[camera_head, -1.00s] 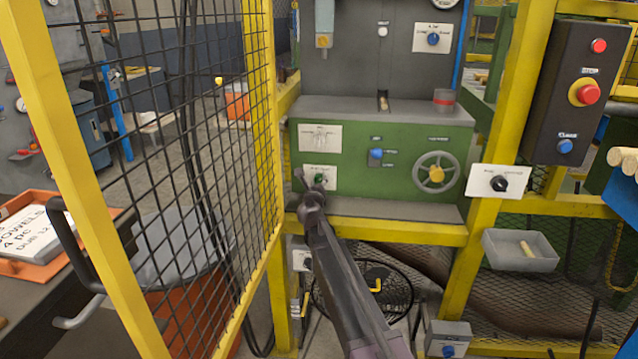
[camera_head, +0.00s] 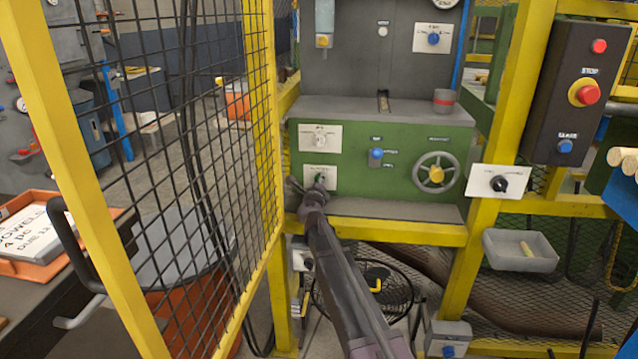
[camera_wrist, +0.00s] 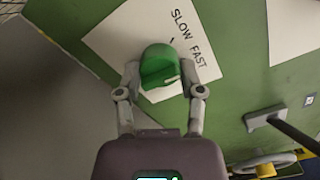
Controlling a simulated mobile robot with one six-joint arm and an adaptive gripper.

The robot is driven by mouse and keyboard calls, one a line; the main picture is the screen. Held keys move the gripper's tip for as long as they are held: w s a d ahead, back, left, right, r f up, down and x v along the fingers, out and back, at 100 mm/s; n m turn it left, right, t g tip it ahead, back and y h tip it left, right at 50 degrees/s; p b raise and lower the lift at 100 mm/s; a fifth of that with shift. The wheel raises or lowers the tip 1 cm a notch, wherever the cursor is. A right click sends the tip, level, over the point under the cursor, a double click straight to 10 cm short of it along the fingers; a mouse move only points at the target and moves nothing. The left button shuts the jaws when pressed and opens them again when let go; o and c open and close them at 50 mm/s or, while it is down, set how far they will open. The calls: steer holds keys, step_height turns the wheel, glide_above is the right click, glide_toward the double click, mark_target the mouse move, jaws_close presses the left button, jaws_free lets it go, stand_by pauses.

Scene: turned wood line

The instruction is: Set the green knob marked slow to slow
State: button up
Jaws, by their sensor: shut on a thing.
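The green knob (camera_wrist: 158,62) sits on a white plate (camera_wrist: 110,38) lettered SLOW and FAST. In the wrist view it lies between the two fingers of my gripper (camera_wrist: 160,78), one on each side, and the gripper is shut on it. In the head view my gripper (camera_head: 306,185) reaches the lower left plate of the green machine front (camera_head: 400,142). It hides part of the green knob (camera_head: 319,178) there.
Another white plate with a pale knob (camera_head: 320,138) is just above. A blue switch (camera_head: 376,154) and a grey handwheel (camera_head: 436,173) are to the right. A yellow-framed mesh guard (camera_head: 262,130) stands close on the left. A grey ledge (camera_head: 390,209) runs below.

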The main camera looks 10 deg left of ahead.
steer(key=shift+w+n, duration=0.1)
steer(key=shift+n, duration=0.3)
steer(key=o, duration=1.2)
steer(key=shift+c, duration=0.2)
steer(key=shift+m, duration=0.3)
